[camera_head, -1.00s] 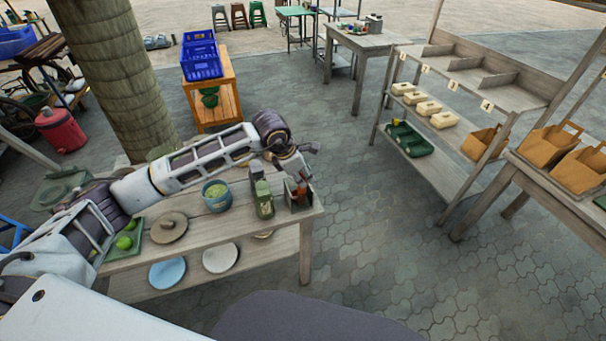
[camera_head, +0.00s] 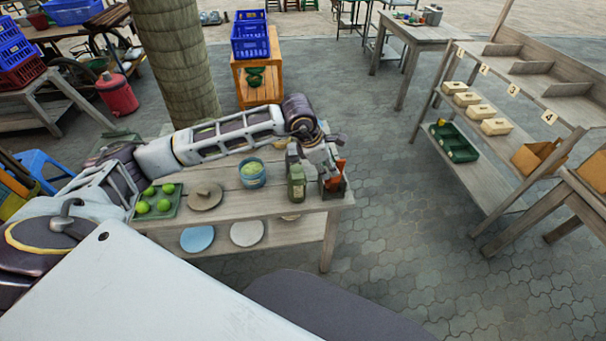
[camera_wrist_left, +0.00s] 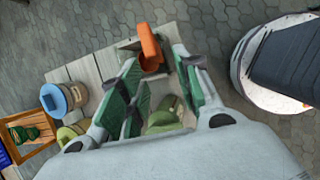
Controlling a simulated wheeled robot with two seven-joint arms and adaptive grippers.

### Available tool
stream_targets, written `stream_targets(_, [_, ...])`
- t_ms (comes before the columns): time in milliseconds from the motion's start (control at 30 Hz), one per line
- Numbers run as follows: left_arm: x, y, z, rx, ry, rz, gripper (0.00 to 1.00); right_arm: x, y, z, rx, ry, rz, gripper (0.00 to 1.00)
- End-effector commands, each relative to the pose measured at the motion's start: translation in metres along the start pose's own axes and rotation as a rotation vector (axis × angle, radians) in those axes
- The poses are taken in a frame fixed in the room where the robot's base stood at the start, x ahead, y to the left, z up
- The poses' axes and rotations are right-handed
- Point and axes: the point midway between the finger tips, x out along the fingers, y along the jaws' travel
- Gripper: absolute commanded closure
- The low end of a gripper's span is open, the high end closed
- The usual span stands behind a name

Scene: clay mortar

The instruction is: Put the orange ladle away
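The orange ladle (camera_head: 340,166) stands in a small dark box (camera_head: 336,190) at the right end of the wooden table (camera_head: 290,203). Its orange part also shows in the left wrist view (camera_wrist_left: 150,46), beyond the fingertips. My left gripper (camera_head: 324,168) is just above the box, beside the ladle. In the left wrist view its green-padded fingers (camera_wrist_left: 155,62) are spread, with a visible gap between them. My right gripper is in neither view.
A green bottle (camera_head: 296,184) stands close left of the box. A blue pot (camera_head: 252,174), a brown lidded dish (camera_head: 205,196) and a tray of green fruit (camera_head: 165,212) are further left. A numbered shelf (camera_head: 500,110) stands at right; paved floor between is clear.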

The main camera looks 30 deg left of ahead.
Motion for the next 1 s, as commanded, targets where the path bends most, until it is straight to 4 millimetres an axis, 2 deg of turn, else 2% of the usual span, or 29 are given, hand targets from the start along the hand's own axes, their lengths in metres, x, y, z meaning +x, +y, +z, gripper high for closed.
stream_targets(500, [-0.017,-0.013,-0.037,0.0,0.002,0.001,0.67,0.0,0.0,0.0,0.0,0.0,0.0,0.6])
stream_targets(1000, [-0.031,-0.023,-0.065,0.0,0.001,0.001,0.67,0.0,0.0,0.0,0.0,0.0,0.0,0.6])
